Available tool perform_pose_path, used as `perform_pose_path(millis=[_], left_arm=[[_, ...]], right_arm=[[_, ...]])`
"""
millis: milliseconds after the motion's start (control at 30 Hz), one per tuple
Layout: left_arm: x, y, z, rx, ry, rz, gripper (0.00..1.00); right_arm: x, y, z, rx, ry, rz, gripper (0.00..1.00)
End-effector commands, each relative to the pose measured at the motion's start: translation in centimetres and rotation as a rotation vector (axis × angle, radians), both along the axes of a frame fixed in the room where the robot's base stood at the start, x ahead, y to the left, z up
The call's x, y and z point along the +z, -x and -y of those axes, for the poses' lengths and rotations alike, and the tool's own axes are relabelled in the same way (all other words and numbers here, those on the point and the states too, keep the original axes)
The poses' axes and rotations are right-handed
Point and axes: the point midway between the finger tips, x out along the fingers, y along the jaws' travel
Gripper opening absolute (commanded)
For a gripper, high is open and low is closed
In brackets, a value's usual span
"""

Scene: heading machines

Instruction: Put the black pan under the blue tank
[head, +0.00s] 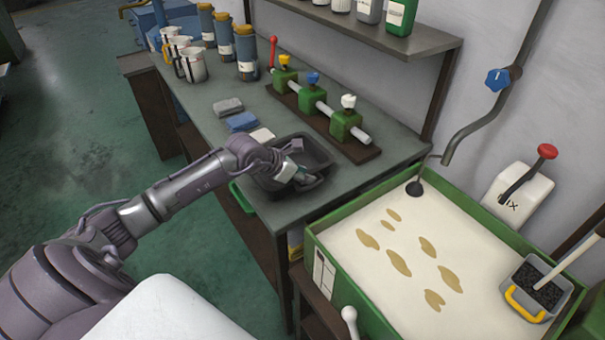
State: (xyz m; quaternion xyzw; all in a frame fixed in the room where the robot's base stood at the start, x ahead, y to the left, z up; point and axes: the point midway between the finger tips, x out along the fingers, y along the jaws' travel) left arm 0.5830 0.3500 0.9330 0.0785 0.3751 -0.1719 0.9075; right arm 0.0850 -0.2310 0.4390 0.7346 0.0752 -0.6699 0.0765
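The black pan (318,149), a dark rectangular tray, sits on the grey bench top near its front edge. My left gripper (303,180) reaches over the pan from the left, with its fingertips low inside or just above it. The gripper and wrist hide part of the pan. Whether the fingers are open or shut, or touch the pan, cannot be told. A blue object that may be the blue tank (150,21) stands at the far left end of the bench, partly cut off by the top edge. My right gripper is not in view.
Grey, blue and white cloths (242,122) lie beyond the pan. A green valve manifold (313,100) stands behind it. Measuring jugs (190,65) and dark blue bottles (246,52) line the bench's far part. A green-rimmed vat (322,250) of pale liquid is at right.

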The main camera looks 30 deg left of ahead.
Motion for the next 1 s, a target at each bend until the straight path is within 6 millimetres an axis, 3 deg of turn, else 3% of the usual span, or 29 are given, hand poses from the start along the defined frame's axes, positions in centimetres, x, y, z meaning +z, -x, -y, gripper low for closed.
perform_pose_path(millis=[267, 600, 867, 1000], left_arm=[[1.6, 1.4, -0.7, -0.001, -0.005, 0.0, 0.31], [6.7, 6.5, -2.5, -0.003, -0.007, -0.005, 0.31], [8.5, 7.8, -3.0, 0.001, 0.0, -0.002, 0.33], [8.7, 8.4, -2.1, 0.002, 0.076, -0.042, 0.33]], right_arm=[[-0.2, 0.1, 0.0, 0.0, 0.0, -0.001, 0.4], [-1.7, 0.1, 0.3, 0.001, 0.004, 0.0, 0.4], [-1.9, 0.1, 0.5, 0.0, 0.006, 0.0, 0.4], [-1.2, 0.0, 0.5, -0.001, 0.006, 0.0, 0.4]])
